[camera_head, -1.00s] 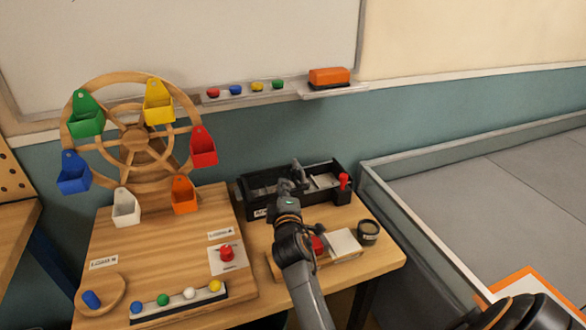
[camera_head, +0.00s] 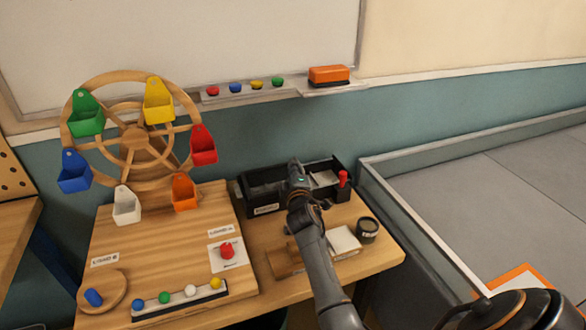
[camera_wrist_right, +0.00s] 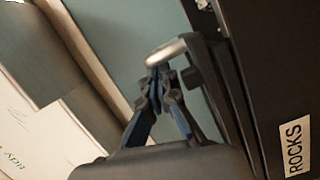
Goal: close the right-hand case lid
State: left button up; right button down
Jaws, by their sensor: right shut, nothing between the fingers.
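A black case (camera_head: 262,193) stands at the back of the small wooden table, against the wall. Its left part shows a dark inside and its right part a pale grey panel (camera_head: 324,178); I cannot tell clearly how each lid stands. My right gripper (camera_head: 295,166) is over the middle of the case and hides part of it. In the right wrist view the fingers (camera_wrist_right: 158,78) are shut and empty, close to a silver rounded bar (camera_wrist_right: 166,51) on the black case wall, which bears a ROCKS label (camera_wrist_right: 295,145). I cannot tell whether they touch the bar. My left gripper is out of view.
A red knob (camera_head: 343,178) stands at the case's right end. A dark round tin (camera_head: 367,230), a white pad (camera_head: 343,242) and a wooden tray (camera_head: 283,262) lie in front. A toy Ferris wheel (camera_head: 137,130) stands at left. A whiteboard ledge (camera_head: 265,93) is above.

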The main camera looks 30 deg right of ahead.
jog(key=shift+s+d, duration=0.15)
jog(key=shift+d, duration=0.3)
jog(key=s+d+p, duration=0.2)
jog(key=d, duration=0.8)
jog(key=shift+s+d, duration=0.3)
jog(key=shift+d, duration=0.05)
